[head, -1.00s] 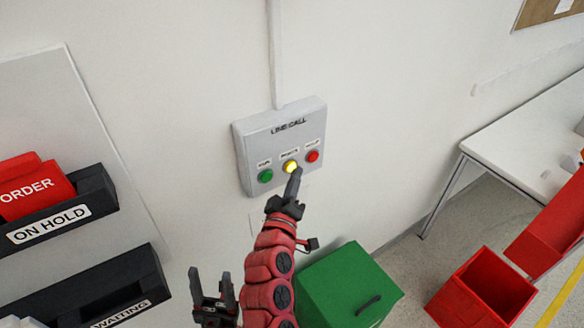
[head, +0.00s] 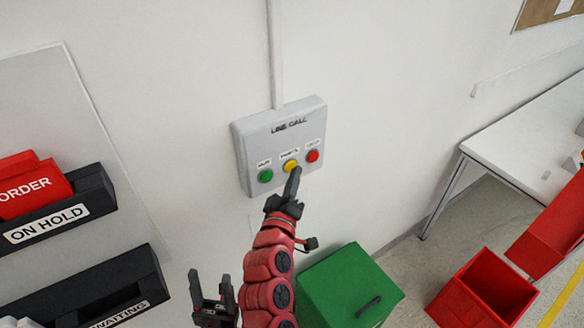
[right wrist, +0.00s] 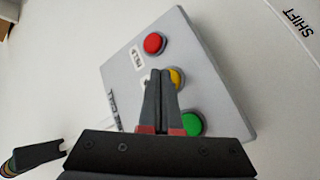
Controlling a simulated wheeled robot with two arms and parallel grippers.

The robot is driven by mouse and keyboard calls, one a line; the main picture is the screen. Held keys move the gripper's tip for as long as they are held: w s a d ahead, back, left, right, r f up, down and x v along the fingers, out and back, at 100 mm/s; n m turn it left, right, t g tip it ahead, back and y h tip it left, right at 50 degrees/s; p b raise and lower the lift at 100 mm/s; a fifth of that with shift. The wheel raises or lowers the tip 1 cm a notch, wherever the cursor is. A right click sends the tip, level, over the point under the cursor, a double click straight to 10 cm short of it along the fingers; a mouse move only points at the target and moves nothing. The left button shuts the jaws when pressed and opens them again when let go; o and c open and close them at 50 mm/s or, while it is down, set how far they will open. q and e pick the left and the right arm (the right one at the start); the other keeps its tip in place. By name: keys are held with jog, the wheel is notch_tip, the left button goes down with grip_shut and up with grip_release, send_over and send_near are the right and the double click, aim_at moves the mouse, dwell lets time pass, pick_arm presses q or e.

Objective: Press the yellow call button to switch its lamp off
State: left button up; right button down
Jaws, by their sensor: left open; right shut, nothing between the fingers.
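The yellow call button (head: 290,166) is the middle one of three on the grey LINE CALL box (head: 262,132) on the wall. It looks dull yellow and unlit. In the right wrist view the yellow button (right wrist: 177,79) is partly hidden behind my fingers. My right gripper (head: 295,170) is shut and empty, its fingertips at the lower edge of the yellow button; I cannot tell whether they touch it. It also shows in the right wrist view (right wrist: 158,74). My left gripper (head: 209,278) is open and empty, low in the head view, away from the box.
A green button (head: 265,176) and a red button (head: 312,156) flank the yellow one closely. A green box (head: 345,280) stands below. Black wall trays (head: 85,205) are at left. A white table (head: 520,130) and red bins (head: 480,295) are at right.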

jog(key=shift+s+d, duration=0.1)
jog(key=shift+s, duration=0.05)
jog(key=s+d, duration=0.1)
jog(key=s+d+p, duration=0.1)
jog(key=s, duration=0.1)
jog(key=s+d, duration=0.1)
jog(key=shift+s+d, duration=0.25)
jog(key=shift+s, duration=0.15)
dwell(0.5)
